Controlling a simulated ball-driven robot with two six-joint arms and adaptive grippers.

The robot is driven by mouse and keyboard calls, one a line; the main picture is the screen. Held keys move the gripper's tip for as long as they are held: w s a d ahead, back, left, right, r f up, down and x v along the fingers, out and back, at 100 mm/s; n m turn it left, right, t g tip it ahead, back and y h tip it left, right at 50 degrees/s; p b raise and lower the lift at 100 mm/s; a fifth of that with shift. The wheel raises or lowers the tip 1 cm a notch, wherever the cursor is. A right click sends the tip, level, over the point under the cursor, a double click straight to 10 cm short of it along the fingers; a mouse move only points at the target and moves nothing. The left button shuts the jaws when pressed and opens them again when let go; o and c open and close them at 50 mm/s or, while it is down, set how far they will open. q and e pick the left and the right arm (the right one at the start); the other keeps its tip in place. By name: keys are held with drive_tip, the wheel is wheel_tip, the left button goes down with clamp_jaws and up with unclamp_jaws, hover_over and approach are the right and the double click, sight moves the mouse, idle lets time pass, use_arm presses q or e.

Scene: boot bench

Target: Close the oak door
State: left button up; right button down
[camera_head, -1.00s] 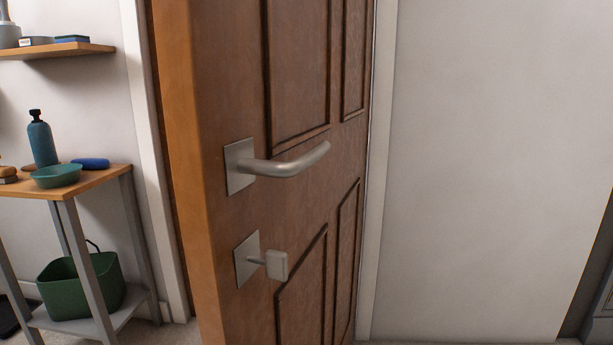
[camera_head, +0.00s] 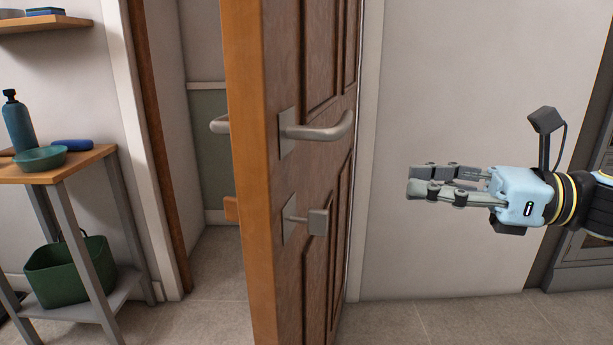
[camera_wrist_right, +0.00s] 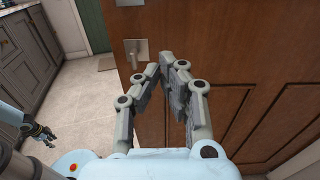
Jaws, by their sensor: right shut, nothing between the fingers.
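The oak door (camera_head: 325,75) stands ajar in the head view, its orange-brown edge facing me and a gap open on its left. It carries a grey lever handle (camera_head: 322,130) and a square thumb-turn (camera_head: 317,221) below. My right gripper (camera_head: 412,181) is shut and empty, to the right of the door and apart from the handle. In the right wrist view, the shut fingers (camera_wrist_right: 165,62) are in front of the door panel (camera_wrist_right: 225,60), and a metal plate with a knob (camera_wrist_right: 137,58) shows beyond them. My left gripper is not identifiable in the head view.
A small bench (camera_head: 103,150) with a blue bottle (camera_head: 18,122), a teal bowl (camera_head: 40,158) and a green basket (camera_head: 72,267) stands left of the doorway. A shelf (camera_head: 45,24) hangs above it. The tiled floor right of the door is clear along the white wall (camera_head: 450,80).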

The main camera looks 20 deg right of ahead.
sight(300, 172)
drive_tip(key=x, duration=1.2)
drive_tip(key=shift+w+a+r+b, duration=0.1)
drive_tip(key=shift+w+a+b, duration=0.1)
drive_tip(key=shift+b, duration=0.2)
drive_tip(key=shift+w+a, duration=0.3)
drive_tip(key=shift+a, duration=0.3)
